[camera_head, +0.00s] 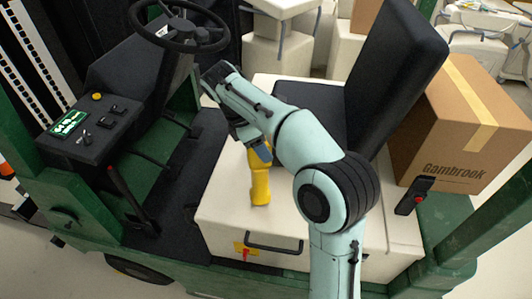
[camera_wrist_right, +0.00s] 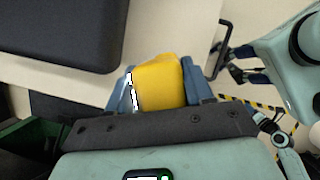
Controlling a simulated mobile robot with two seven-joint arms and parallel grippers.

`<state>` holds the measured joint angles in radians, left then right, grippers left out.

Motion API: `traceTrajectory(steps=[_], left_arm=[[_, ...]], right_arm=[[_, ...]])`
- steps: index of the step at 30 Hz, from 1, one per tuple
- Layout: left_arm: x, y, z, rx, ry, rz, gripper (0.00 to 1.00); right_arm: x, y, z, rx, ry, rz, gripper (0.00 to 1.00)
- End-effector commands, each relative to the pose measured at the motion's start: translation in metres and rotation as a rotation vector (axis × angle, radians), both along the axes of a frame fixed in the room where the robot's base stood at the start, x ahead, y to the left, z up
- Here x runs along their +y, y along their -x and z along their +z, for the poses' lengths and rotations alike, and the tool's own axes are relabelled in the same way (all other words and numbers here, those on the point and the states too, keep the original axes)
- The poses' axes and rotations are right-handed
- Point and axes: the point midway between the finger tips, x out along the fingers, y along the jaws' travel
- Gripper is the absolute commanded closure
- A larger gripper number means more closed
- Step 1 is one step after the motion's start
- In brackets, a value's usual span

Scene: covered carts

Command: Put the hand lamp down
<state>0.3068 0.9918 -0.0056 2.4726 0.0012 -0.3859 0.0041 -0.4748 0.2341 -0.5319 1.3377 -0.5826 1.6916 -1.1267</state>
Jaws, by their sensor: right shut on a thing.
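The yellow hand lamp (camera_head: 260,185) is upright over the front part of the cream seat box of a green cart. My right gripper (camera_head: 260,153) is shut on its upper part. I cannot tell whether the lamp's lower end touches the cream top (camera_head: 225,205). In the right wrist view the yellow lamp (camera_wrist_right: 160,82) sits between the blue-grey fingers of the right gripper (camera_wrist_right: 158,90). The gripper and my right arm hide part of the lamp and of the cream top.
A black seat back (camera_head: 398,75) rises behind my arm. A cardboard box (camera_head: 440,150) marked Gambrook stands at the right. A steering wheel (camera_head: 180,45) and control panel (camera_head: 90,125) are at the left. A black handle (camera_head: 273,246) is on the cream box's front.

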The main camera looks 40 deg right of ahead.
Motion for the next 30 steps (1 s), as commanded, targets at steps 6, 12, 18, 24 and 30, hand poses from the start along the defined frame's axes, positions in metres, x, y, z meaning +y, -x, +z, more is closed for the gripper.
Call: traceTrajectory(steps=[6,12,18,24,30], left_arm=[[0.000,0.001,-0.001,0.002,0.000,0.000,1.00],[0.000,0.001,-0.001,0.002,-0.001,0.001,1.00],[0.000,0.003,-0.002,0.003,0.000,0.000,1.00],[0.000,0.003,-0.002,0.003,0.000,0.000,1.00],[0.000,0.001,0.000,0.001,0.000,0.001,1.00]], right_arm=[[-0.002,-0.005,-0.014,0.000,0.000,0.001,1.00],[-0.002,-0.005,-0.013,-0.002,0.000,0.002,1.00],[-0.001,-0.005,-0.017,0.001,0.000,0.002,0.26],[-0.001,-0.005,-0.017,0.001,0.000,0.002,0.23],[-0.001,-0.005,-0.011,-0.002,-0.001,0.002,0.23]])
